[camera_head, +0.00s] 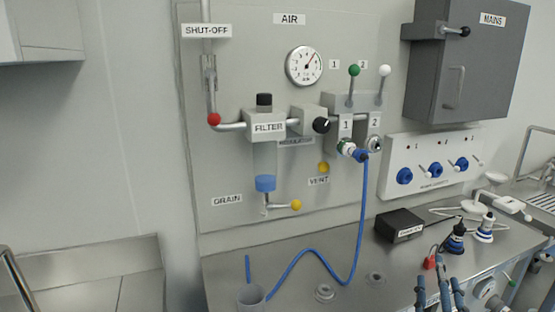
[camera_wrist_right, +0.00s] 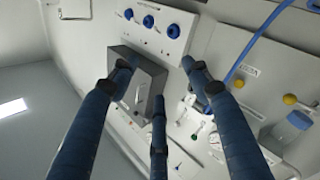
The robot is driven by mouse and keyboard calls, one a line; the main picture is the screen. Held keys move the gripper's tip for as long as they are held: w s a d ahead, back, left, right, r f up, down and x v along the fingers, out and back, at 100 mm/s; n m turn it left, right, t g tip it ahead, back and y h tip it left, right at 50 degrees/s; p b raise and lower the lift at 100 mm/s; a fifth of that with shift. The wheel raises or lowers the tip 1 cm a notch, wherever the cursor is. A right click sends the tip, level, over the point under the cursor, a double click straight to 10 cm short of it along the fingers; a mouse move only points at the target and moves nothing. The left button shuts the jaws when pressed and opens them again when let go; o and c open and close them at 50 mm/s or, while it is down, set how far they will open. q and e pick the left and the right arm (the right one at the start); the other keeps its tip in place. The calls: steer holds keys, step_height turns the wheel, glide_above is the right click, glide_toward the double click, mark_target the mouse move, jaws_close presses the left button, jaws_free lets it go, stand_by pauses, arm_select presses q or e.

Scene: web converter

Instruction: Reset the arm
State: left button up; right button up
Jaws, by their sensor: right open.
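My right gripper (camera_head: 438,284) shows at the bottom right of the head view, its dark blue fingers pointing up in front of the steel bench. In the right wrist view my right gripper (camera_wrist_right: 160,76) has three blue fingers spread wide apart with nothing between them. It is open and empty. That view is turned over, and the grey MAINS box (camera_wrist_right: 137,84) and the socket panel (camera_wrist_right: 160,25) lie beyond the fingers. I cannot see them touching anything. My left gripper is in neither view.
The air panel (camera_head: 225,160) carries a gauge, filter and valves. A blue hose (camera_head: 362,210) runs from it down to the steel bench (camera_head: 225,275). The sink (camera_head: 543,200) is at far right.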

steer(key=s+a+f+m+g+y, duration=0.15)
steer(key=s+f+g, duration=0.4)
steer(key=f, duration=0.75)
steer(key=s+a+f+g+y, duration=0.35)
steer(key=s+a+f, duration=0.35)
steer(key=s, duration=0.4)
steer(key=s+a+f+g+y, duration=0.2)
steer(key=s+a+f+g, duration=0.3)
steer(key=s+f, duration=0.45)
steer(key=s+f+g, duration=0.1)
steer(key=s+f, duration=0.2)
steer(key=f, duration=2.2)
steer(key=s+d+f+g, duration=0.1)
steer(key=s+d+f, duration=0.2)
steer(key=s+f, duration=1.3)
steer(key=shift+s+f, duration=0.25)
steer(key=shift+s, duration=0.4)
steer(key=shift+d, duration=0.1)
